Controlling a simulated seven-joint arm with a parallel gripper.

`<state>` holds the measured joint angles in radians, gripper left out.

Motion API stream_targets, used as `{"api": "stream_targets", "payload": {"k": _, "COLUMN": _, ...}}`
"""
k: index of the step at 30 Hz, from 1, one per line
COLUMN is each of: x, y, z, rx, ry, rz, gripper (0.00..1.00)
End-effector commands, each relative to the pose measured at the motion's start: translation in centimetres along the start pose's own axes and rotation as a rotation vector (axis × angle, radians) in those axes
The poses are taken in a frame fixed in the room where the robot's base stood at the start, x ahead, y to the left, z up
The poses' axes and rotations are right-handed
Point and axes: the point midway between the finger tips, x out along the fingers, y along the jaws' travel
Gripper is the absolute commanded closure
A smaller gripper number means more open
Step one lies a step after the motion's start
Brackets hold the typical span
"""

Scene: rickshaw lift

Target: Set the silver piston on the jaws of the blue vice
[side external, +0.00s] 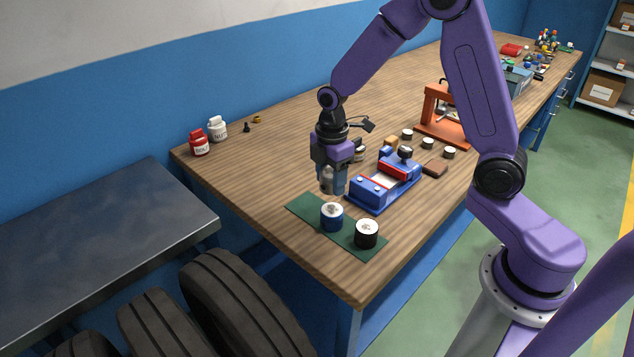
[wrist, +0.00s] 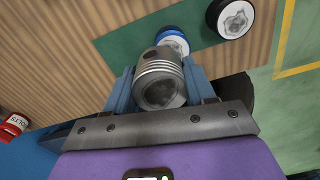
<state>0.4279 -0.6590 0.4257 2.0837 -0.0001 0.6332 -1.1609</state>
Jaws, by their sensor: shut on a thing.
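My gripper (side external: 333,180) is shut on the silver piston (side external: 326,174), above the bench and left of the vice. In the wrist view the ringed silver piston (wrist: 160,78) sits between the two blue fingers (wrist: 160,88). The blue vice (side external: 372,194) stands on the bench, with a red part (side external: 392,170) and a pale strip along its top. The vice is not visible in the wrist view.
A green mat (side external: 300,207) at the bench's front holds a blue piston (side external: 331,217) and a black piston (side external: 367,234). Behind the vice are small cylinders (side external: 428,143), a brown block (side external: 435,169) and an orange press (side external: 432,108).

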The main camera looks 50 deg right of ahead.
Motion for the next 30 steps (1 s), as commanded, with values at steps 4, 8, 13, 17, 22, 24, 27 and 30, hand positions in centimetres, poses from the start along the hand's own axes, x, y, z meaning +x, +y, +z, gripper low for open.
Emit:
{"api": "stream_targets", "payload": {"k": 4, "x": -1.3, "y": -2.8, "z": 0.6, "rx": -0.002, "ry": 0.002, "rz": 0.004, "gripper": 0.8}}
{"api": "stream_targets", "payload": {"k": 8, "x": -2.1, "y": -4.6, "z": 1.0, "rx": -0.001, "ry": 0.002, "rz": 0.003, "gripper": 0.8}}
{"api": "stream_targets", "payload": {"k": 13, "x": -2.8, "y": -6.1, "z": 1.4, "rx": 0.0, "ry": 0.001, "rz": 0.002, "gripper": 0.8}}
{"api": "stream_targets", "payload": {"k": 17, "x": -3.0, "y": -6.5, "z": 1.8, "rx": 0.01, "ry": 0.001, "rz": 0.002, "gripper": 0.8}}
{"api": "stream_targets", "payload": {"k": 22, "x": -2.6, "y": -4.7, "z": 4.5, "rx": 0.113, "ry": 0.0, "rz": 0.0, "gripper": 0.8}}
{"api": "stream_targets", "payload": {"k": 24, "x": -2.3, "y": -3.4, "z": 6.6, "rx": 0.183, "ry": 0.0, "rz": 0.0, "gripper": 0.8}}
{"api": "stream_targets", "payload": {"k": 27, "x": -1.7, "y": -1.8, "z": 9.9, "rx": 0.287, "ry": 0.0, "rz": -0.001, "gripper": 0.8}}
{"api": "stream_targets", "payload": {"k": 30, "x": -1.2, "y": -0.6, "z": 13.0, "rx": 0.377, "ry": 0.001, "rz": 0.0, "gripper": 0.8}}
